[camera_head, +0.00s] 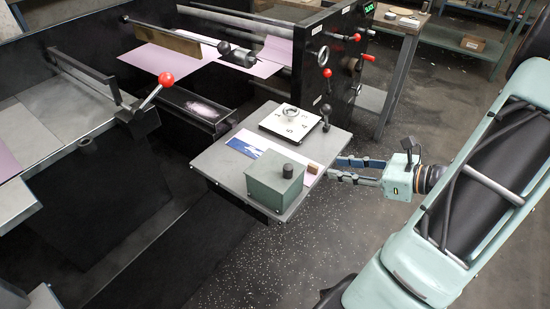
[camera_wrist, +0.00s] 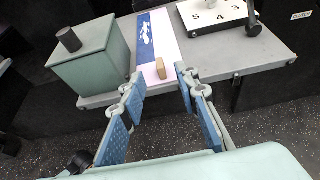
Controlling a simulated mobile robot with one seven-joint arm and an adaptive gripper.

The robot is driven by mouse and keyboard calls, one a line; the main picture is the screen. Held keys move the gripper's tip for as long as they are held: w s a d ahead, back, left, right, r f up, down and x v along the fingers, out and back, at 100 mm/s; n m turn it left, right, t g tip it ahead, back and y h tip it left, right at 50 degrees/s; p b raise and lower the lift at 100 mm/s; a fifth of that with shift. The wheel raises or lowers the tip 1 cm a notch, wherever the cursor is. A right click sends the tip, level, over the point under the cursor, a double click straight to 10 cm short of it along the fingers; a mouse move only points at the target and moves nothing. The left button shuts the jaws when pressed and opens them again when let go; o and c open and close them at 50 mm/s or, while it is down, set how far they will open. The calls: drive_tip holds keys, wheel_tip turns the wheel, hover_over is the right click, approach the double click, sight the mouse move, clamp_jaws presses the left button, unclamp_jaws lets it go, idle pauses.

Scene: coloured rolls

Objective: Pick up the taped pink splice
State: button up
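A pale pink strip (camera_wrist: 172,50) lies on the small grey table, beside a blue-and-white printed piece (camera_wrist: 146,40); I take the pink strip to be the splice, but its tape cannot be made out. A small tan block (camera_wrist: 161,68) sits on its near end by the table edge. In the head view the pink strip (camera_head: 309,179) and tan block (camera_head: 313,168) are partly behind the green box. My gripper (camera_head: 333,168) is open and empty at the table's right edge. In the wrist view its fingers (camera_wrist: 158,80) point towards the block, one on each side.
The green box (camera_wrist: 92,58) with a dark knob stands left of the strip in the wrist view. A white numbered plate (camera_wrist: 212,14) with a dark lever lies to the right. The grey table (camera_head: 222,160) adjoins a black machine with red-knobbed levers (camera_head: 166,78). Speckled floor surrounds it.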

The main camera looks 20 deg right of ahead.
sight(312, 165)
drive_tip(key=b+x, duration=0.3)
drive_tip(key=x, duration=0.7)
drive_tip(key=shift+w+a+f, duration=0.15)
drive_tip(key=shift+a, duration=0.05)
clamp_jaws()
